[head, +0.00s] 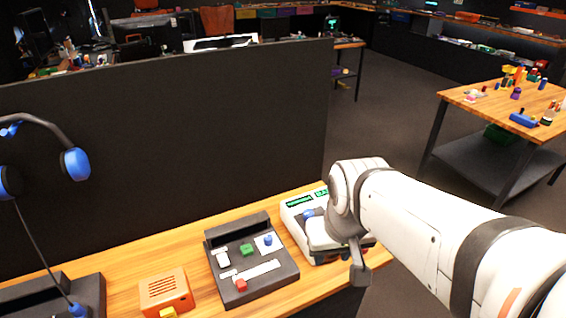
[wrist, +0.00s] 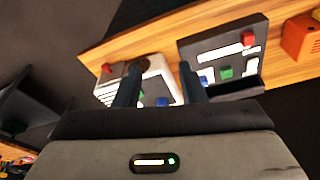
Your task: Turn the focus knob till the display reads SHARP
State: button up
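The white trackball panel (head: 291,218) sits at the right end of the wooden desk. Its green-lit displays (head: 300,201) show at the back, with text too small to read. A blue ball (head: 308,212) shows beside my arm, which hides most of the panel. My gripper (head: 332,257) is low over the panel's front. In the wrist view, the dark fingers of my gripper (wrist: 160,68) stand apart with nothing visibly held, and the white panel (wrist: 157,88) lies beyond them. A dark round part (wrist: 140,62) near the left fingertip may be the focus knob; I cannot tell whether they touch.
A dark control box (head: 262,287) with red, green and blue controls stands left of the panel. An orange box (head: 165,291) is farther left. A tall black partition (head: 170,150) rises behind the desk. Headphones (head: 74,163) hang at the left.

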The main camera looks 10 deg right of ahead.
jog(key=shift+o, duration=0.7)
jog(key=shift+w, duration=0.15)
jog(key=shift+o, duration=0.3)
jog(key=w+n, duration=0.2)
jog(key=w, duration=0.1)
jog(key=w+r+n+g, duration=0.1)
jog(key=shift+w+d+n+h, duration=0.3)
jog(key=shift+w+d+h, duration=0.05)
jog(key=shift+w+h, duration=0.05)
jog(key=n+g+h+p, duration=0.1)
jog(key=n+g+h, duration=0.25)
jog(key=n, duration=0.85)
send_near(308, 213)
jog(key=f, duration=0.1)
jog(key=shift+t, duration=0.45)
jog(key=x, duration=0.8)
jog(key=shift+s+d+r, duration=0.15)
jog(key=shift+s, duration=0.25)
